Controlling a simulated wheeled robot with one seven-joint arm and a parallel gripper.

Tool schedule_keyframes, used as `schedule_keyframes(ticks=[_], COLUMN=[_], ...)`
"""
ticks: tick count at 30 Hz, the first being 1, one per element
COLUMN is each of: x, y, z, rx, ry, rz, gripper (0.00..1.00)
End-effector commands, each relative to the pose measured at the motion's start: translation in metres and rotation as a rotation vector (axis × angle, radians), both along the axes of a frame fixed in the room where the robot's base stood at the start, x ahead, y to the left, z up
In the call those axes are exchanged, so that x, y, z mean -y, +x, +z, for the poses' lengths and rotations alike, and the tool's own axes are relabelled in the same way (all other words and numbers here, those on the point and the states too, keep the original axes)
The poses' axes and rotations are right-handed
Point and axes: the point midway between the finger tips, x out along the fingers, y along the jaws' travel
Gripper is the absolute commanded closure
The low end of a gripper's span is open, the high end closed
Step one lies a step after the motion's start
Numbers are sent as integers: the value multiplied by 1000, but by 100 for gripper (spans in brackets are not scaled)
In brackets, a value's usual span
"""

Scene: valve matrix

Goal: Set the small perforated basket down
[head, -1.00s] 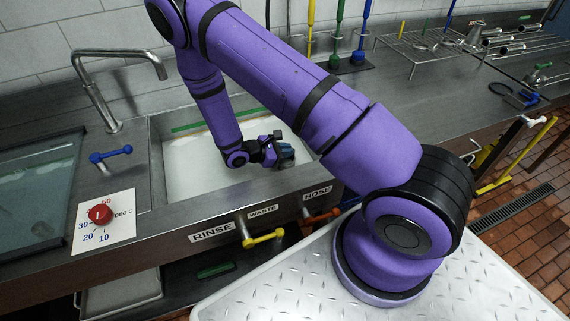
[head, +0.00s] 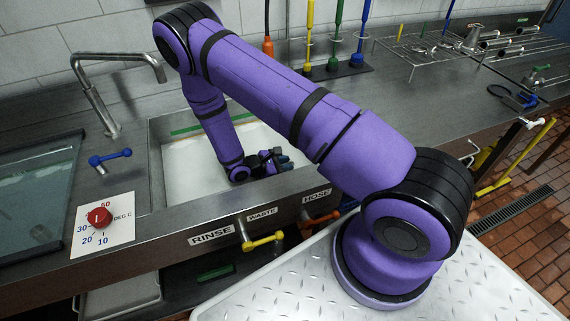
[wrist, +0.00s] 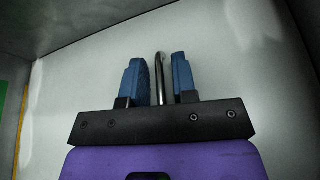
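My gripper (head: 279,160) is low inside the sink (head: 190,165), near its front right side. In the wrist view my gripper (wrist: 160,80) has its two blue fingers apart. A thin bent metal rod (wrist: 160,75) shows between them, with a narrow gap on each side. I cannot tell whether this rod is the handle of the small perforated basket. No perforated body of the basket shows in either view; the gripper and the sink's front wall may hide it.
The sink's front wall carries RINSE, WASTE and HOSE labels above a yellow lever (head: 262,241) and an orange one (head: 322,220). A tap (head: 105,90) stands behind left. A red dial (head: 99,217) sits left. The left part of the sink floor is clear.

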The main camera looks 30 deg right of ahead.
Motion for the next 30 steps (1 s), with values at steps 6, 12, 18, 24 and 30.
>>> schedule_keyframes(ticks=[6, 12, 18, 24, 30], x=[0, -2, -30, -68, -97], y=[0, 0, 4, 9, 12], z=[0, 4, 15, 31, 42], rx=[0, 0, 2, 2, 2], ry=[0, 0, 1, 1, 1], rz=[0, 1, 3, 3, 2], gripper=[65, 65, 65, 65, 65])
